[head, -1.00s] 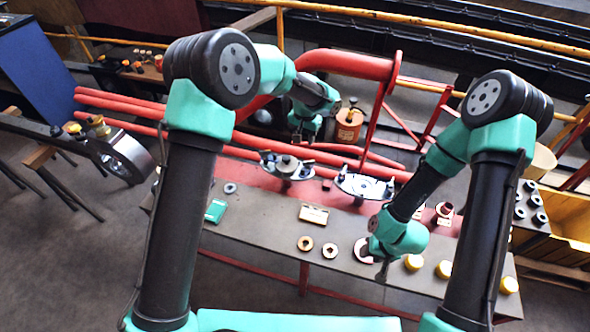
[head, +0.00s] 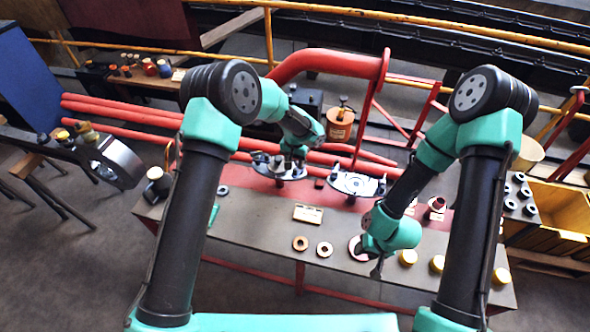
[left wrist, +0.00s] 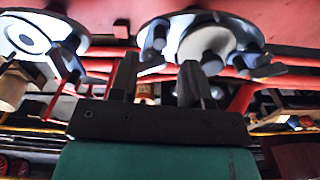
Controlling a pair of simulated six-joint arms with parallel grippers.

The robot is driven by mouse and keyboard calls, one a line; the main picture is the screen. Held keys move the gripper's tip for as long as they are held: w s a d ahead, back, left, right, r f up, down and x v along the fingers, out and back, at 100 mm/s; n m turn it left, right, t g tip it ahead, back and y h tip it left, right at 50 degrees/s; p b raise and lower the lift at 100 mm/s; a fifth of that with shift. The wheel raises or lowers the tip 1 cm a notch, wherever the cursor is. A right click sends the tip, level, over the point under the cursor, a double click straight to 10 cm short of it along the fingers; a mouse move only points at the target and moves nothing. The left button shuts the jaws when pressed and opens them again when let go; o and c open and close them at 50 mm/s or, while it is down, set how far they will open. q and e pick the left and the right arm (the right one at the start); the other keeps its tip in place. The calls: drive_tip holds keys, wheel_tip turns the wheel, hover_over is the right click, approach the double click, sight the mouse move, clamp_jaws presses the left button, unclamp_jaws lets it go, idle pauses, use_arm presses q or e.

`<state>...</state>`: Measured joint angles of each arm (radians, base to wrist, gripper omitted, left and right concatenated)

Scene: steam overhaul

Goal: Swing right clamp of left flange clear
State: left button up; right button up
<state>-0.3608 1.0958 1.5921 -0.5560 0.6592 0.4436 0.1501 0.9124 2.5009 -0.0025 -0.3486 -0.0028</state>
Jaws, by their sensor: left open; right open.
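My right gripper (head: 377,270) is open and empty over the bench front.
The right flange (head: 356,185) stands beside the left one. Red pipes (head: 130,120) run behind. Two rings (head: 312,247), a small tray (head: 307,214) and yellow caps (head: 437,263) lie on the bench (head: 255,225). The bench's front left is mostly clear.

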sight(295, 169)
use_arm(q)
wheel_tip(295, 169, down, 6)
drive_tip(key=shift+r, duration=0.1)
idle(0.4)
clamp_jaws()
